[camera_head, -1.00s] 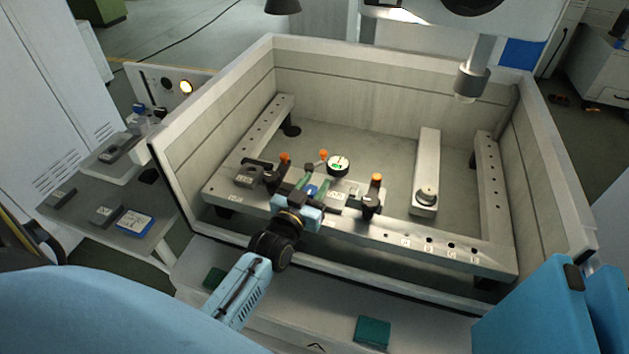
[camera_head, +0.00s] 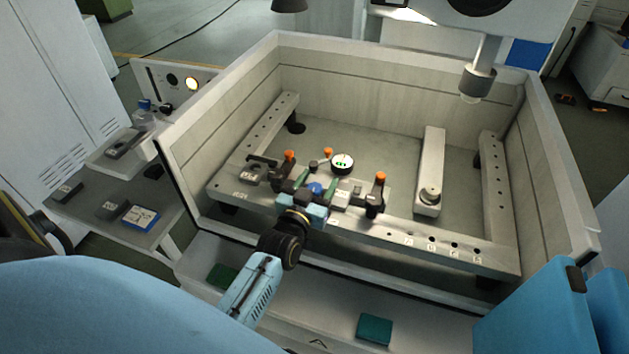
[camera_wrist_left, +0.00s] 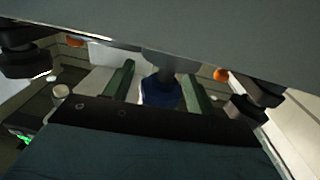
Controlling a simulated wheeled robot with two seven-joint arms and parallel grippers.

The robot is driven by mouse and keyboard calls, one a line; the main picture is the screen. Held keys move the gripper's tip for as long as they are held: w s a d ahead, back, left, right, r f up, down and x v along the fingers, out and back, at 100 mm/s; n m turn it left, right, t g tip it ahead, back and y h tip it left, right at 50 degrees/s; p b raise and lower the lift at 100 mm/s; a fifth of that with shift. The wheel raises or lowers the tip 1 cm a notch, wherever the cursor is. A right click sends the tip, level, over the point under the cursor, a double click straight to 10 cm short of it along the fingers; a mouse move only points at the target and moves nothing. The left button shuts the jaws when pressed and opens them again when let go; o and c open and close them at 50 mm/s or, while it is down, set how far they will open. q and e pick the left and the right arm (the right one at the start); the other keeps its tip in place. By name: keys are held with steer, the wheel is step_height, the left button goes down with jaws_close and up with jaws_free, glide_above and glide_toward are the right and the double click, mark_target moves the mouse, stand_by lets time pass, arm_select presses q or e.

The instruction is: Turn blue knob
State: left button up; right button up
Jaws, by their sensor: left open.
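The blue knob (camera_head: 314,188) sits on the fixture at the front rail of the tank. It also shows in the left wrist view (camera_wrist_left: 161,93), with its top partly hidden by a grey part. My left gripper (camera_head: 319,179) is open over the fixture. Its two green-padded fingers stand on either side of the knob; I see a gap on each side in the wrist view. I cannot tell how deep the fingers reach. My right gripper is not in view.
Orange-topped clamps (camera_head: 380,178) stand on the fixture on both sides of my gripper. A round dial gauge (camera_head: 342,162) stands just behind. The tank walls (camera_head: 370,85) enclose the work area. A side table (camera_head: 85,205) at left holds small blocks.

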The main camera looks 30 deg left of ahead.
arm_select(q)
steer(key=s+d+b, duration=0.1)
steer(key=s+d, duration=0.1)
steer(key=s, duration=1.1)
steer(key=shift+d, duration=0.15)
steer(key=shift+c, duration=0.2)
stand_by(0.9)
